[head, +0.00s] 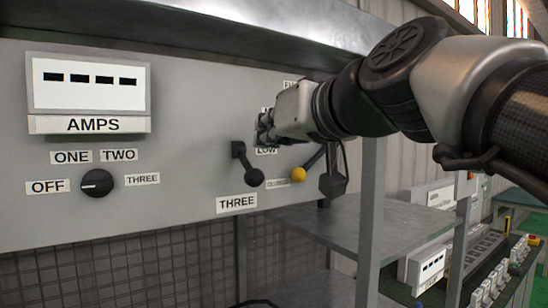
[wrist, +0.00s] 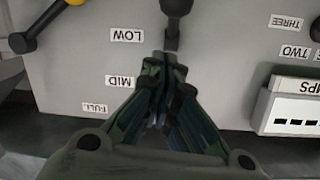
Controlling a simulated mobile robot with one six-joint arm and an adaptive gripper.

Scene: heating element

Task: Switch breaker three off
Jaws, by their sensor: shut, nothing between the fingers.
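The breaker lever above the THREE label is a black handle with a round black knob (head: 254,177). It hangs down and slightly right from its pivot in the head view. The THREE label (head: 236,203) is on the grey panel below it. In the upside-down wrist view, the black knob (wrist: 176,6) is at the top edge. My gripper (head: 264,128) is shut and empty, above and right of the lever's pivot in the head view. In the wrist view, my gripper (wrist: 170,60) has its fingertips close by the lever's pivot end; I cannot tell whether they touch.
A second lever with a yellow knob (head: 298,174) is to the right. The LOW label (wrist: 127,35) and MID label (wrist: 120,82) are beside my fingers. The AMPS display (head: 89,90) and rotary selector (head: 97,183) are at left. A metal shelf (head: 370,232) juts out below right.

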